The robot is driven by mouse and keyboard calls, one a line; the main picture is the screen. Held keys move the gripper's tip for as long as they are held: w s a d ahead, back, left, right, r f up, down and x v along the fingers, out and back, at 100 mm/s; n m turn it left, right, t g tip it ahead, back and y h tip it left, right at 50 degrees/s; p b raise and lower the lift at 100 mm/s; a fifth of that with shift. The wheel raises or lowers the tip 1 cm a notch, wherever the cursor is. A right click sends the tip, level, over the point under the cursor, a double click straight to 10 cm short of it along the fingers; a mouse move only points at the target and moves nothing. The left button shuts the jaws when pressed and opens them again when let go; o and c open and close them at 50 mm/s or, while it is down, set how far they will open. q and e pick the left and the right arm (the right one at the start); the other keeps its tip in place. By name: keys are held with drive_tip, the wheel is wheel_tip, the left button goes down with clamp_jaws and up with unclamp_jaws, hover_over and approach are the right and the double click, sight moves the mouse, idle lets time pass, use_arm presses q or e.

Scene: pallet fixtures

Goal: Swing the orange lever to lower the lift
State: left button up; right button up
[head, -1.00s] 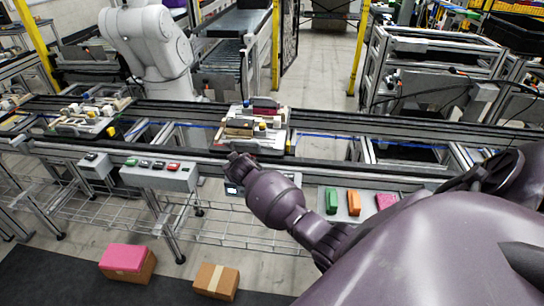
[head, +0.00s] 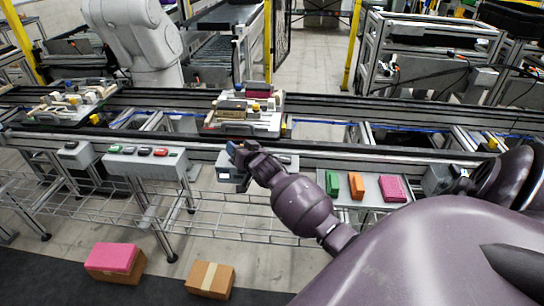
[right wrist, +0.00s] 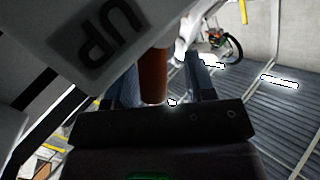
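The lever (right wrist: 154,75) shows in the right wrist view as a dark orange upright bar beside a pale panel marked "UP" (right wrist: 97,32). My right gripper (right wrist: 163,85) has its two blue-grey fingers apart, one on each side of the lever. A gap shows between the lever and the right-hand finger; whether the left-hand finger touches it I cannot tell. In the head view my right gripper (head: 238,150) is at a small grey box (head: 229,172) on the conveyor's front side, and the lever is hidden there. My left gripper is not in view.
A pallet with parts (head: 263,125) sits on the conveyor just behind my gripper. A button box (head: 140,165) is to the left. A panel with green, orange and pink blocks (head: 344,194) is to the right. Two boxes (head: 209,280) lie on the floor in front.

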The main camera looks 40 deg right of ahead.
drive_tip(key=shift+s+d+f+m+t+b, duration=0.25)
drive_tip(key=shift+f+m+t+b, duration=0.3)
drive_tip(key=shift+b, duration=0.65)
drive_tip(key=shift+s+m, duration=0.25)
drive_tip(key=s+a+p, duration=0.1)
drive_tip(key=s+a, duration=0.1)
drive_tip(key=s, duration=0.9)
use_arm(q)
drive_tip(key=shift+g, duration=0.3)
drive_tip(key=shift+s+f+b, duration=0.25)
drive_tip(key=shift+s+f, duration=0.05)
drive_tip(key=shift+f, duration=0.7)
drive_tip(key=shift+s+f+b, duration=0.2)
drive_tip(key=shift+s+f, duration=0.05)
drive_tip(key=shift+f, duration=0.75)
use_arm(e)
drive_tip(key=s+a+f+n+g+y, duration=0.1)
drive_tip(key=s+a+f+n+g, duration=0.1)
drive_tip(key=s+f, duration=0.4)
drive_tip(key=s+a+f+n+g, duration=0.2)
drive_tip(key=s+a+f+n, duration=0.1)
drive_tip(key=s+a+f, duration=0.3)
drive_tip(key=shift+s+a+f+n+y, duration=0.35)
drive_tip(key=shift+s+f, duration=0.35)
drive_tip(key=shift+s, duration=0.55)
